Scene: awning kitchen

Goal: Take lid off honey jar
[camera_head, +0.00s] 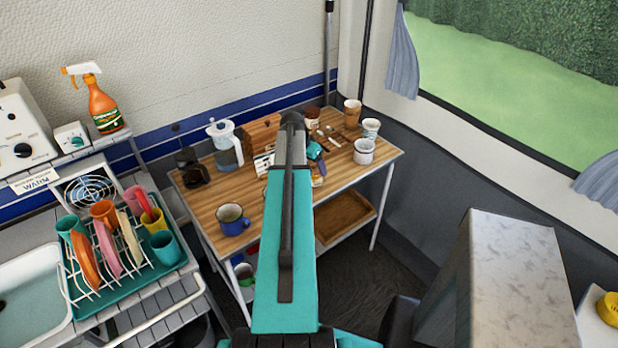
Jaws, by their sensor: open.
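My teal arm reaches out over the wooden table (250,200). My gripper (318,166) is small and partly hidden by the arm, low over the middle of the table. It is open, and I see nothing held in it. I cannot pick out the honey jar or its lid for certain. A small brown jar-like thing (312,114) stands at the back of the table, but it is too small to identify. The arm covers part of the tabletop.
Several cups, including a white one (364,151), stand at the right. A dish rack (112,262) is at the left. A grey box-like block (512,285) stands front right.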

